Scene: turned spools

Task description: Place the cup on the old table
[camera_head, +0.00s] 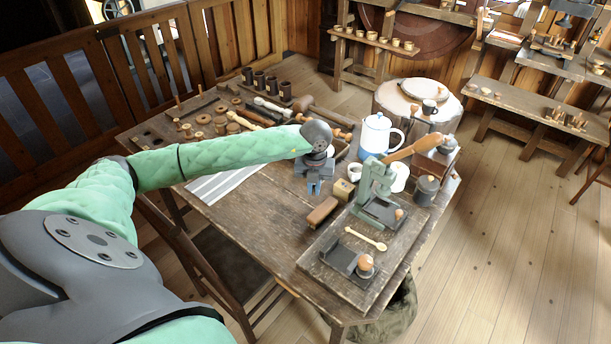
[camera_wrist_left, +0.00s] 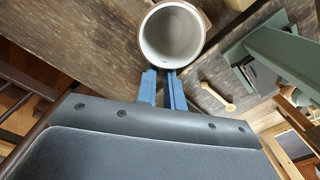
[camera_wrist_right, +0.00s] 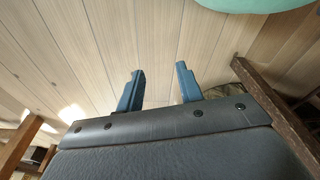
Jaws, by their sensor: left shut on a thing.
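The cup (camera_wrist_left: 172,38) shows in the left wrist view as a round open mouth with a pale inside, just beyond the fingertips. My left gripper (camera_wrist_left: 161,73) is shut on it at its near side. In the head view this gripper (camera_head: 314,188) points down over the worn wooden table (camera_head: 270,225); the held cup is not clearly seen there, likely hidden behind the gripper. I cannot tell how high it is above the table. My right gripper (camera_wrist_right: 158,88) is open and empty above the plank floor, and is out of the head view.
A brown block (camera_head: 322,212) lies just below the left gripper. Turned wooden pieces crowd the back left. The table's front left is clear.

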